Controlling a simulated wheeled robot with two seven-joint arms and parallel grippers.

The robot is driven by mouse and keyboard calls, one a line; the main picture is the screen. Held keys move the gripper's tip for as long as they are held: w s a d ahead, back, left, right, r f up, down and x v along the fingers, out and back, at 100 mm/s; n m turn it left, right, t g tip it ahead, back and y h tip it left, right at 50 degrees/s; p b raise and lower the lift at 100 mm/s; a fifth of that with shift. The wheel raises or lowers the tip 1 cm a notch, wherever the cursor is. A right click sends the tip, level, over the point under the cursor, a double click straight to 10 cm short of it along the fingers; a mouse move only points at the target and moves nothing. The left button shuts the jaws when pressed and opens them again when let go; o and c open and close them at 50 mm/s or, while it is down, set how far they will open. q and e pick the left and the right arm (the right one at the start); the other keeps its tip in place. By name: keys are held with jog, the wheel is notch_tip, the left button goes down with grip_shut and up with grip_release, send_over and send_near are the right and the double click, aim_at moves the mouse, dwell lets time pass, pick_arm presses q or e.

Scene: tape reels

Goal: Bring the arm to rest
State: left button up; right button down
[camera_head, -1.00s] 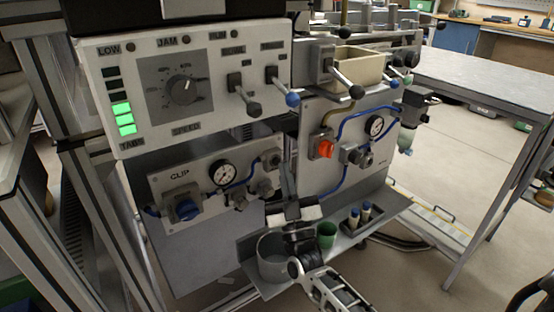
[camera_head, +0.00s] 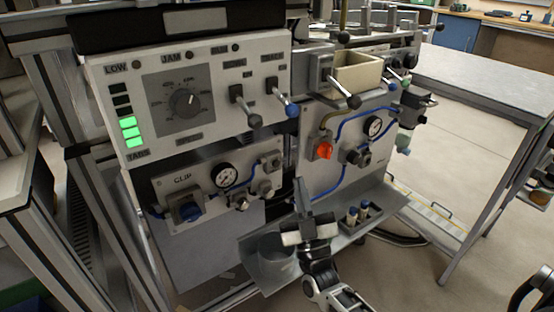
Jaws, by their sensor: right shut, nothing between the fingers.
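My right gripper (camera_head: 301,190) comes up from the bottom of the head view. Its fingers are shut and empty, pointing up and away in front of the machine's lower panels. Its pale body hangs over the grey shelf (camera_head: 385,200) and covers part of it. A grey round container (camera_head: 272,246) stands on the shelf just left of the gripper, partly hidden. My left gripper does not show.
The machine's control panel (camera_head: 205,90) has black levers, a blue-knobbed lever (camera_head: 291,110) and a dial. Below are the CLIP panel (camera_head: 185,185) and a red knob (camera_head: 322,150). Small bottles (camera_head: 352,216) stand right of the gripper. A grey table (camera_head: 490,80) is at right.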

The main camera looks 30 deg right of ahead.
dwell(0.5)
